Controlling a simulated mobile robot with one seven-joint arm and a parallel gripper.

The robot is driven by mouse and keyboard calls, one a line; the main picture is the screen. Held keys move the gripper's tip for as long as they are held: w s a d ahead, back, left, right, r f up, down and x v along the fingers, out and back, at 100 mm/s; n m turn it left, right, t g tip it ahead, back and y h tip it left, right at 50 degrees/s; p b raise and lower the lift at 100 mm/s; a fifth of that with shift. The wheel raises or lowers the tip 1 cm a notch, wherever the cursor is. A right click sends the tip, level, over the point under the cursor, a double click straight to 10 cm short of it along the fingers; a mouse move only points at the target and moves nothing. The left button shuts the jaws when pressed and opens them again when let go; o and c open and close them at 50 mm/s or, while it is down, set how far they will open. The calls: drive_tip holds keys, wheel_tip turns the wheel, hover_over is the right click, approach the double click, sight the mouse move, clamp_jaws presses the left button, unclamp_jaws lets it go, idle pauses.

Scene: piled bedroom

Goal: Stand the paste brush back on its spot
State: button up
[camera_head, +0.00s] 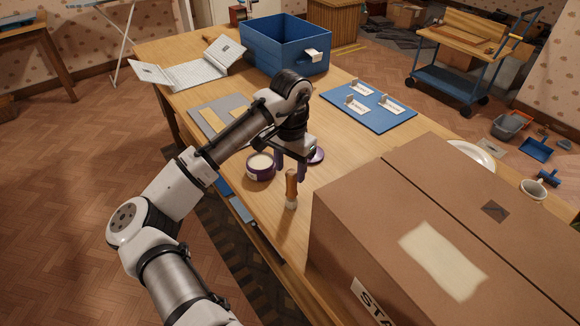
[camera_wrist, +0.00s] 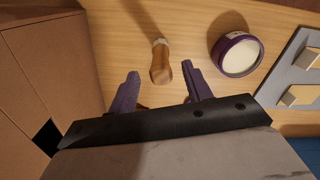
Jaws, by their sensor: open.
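The paste brush (camera_head: 291,187) stands upright on the wooden table, wooden handle up and pale bristles down, just left of the big cardboard box. My gripper (camera_head: 290,166) is open above the table, pointing down close to the top of the handle. In the wrist view the brush handle (camera_wrist: 161,68) shows end-on, just ahead of the gap between the two purple fingers (camera_wrist: 160,80). I cannot tell whether a finger touches it. No marked spot for the brush is clearly visible.
The large cardboard box (camera_head: 400,176) crowds the right. A grey board (camera_head: 203,119), a blue mat (camera_head: 385,118) with cards, and a blue bin (camera_head: 274,52) are farther back.

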drive_tip(key=shift+r+p, duration=0.6)
drive_tip(key=shift+r, duration=0.4)
idle(0.4)
drive_tip(key=shift+r+p, duration=0.45)
drive_tip(key=shift+p, duration=0.15)
drive_tip(key=shift+f, duration=0.1)
